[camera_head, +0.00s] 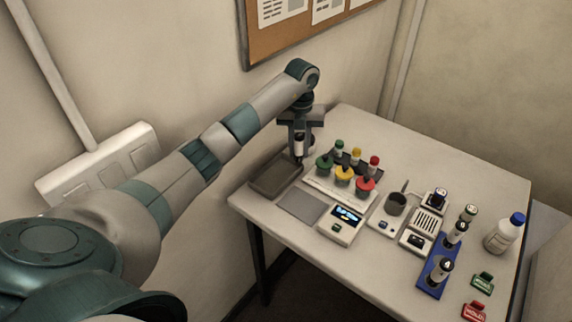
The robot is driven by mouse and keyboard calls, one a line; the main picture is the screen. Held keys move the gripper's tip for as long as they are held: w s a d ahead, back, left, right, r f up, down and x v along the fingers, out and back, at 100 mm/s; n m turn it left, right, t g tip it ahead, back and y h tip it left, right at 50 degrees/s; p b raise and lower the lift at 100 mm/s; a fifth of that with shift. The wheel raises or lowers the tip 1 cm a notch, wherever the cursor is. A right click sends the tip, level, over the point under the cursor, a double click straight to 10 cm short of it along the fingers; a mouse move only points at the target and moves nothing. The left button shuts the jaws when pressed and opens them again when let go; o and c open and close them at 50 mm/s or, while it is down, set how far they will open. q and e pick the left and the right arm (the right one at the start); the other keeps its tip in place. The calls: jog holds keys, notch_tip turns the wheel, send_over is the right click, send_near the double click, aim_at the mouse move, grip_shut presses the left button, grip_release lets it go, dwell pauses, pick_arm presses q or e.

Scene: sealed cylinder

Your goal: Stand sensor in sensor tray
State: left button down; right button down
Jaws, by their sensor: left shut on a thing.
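My left gripper (299,140) points down at the back left of the table, above the right side of a shallow grey-brown tray (262,187), which looks like the sensor tray. It is shut on a small upright dark and pale cylinder, the sensor (299,151). The sensor's lower end is close to the tray; I cannot tell whether it touches the tray floor. The fingers hide part of the sensor. My right gripper is not in view.
Red, yellow and green capped containers (344,175) stand just right of the tray. The wall is close behind.

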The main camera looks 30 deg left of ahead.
pick_arm(q)
jog(key=a+f, duration=0.1)
jog(key=a+f+b, duration=0.1)
jog(key=a+b, duration=0.1)
jog(key=a, duration=0.1)
jog(key=shift+w+f, duration=0.1)
jog(key=shift+f, duration=0.3)
jog(key=shift+a, duration=0.35)
jog(key=shift+f+b, duration=1.55)
jog(key=shift+f, duration=0.55)
jog(key=shift+r, duration=0.1)
jog(key=c, duration=1.7)
grip_release()
jog(key=shift+f, duration=0.2)
jog(key=shift+c, duration=0.2)
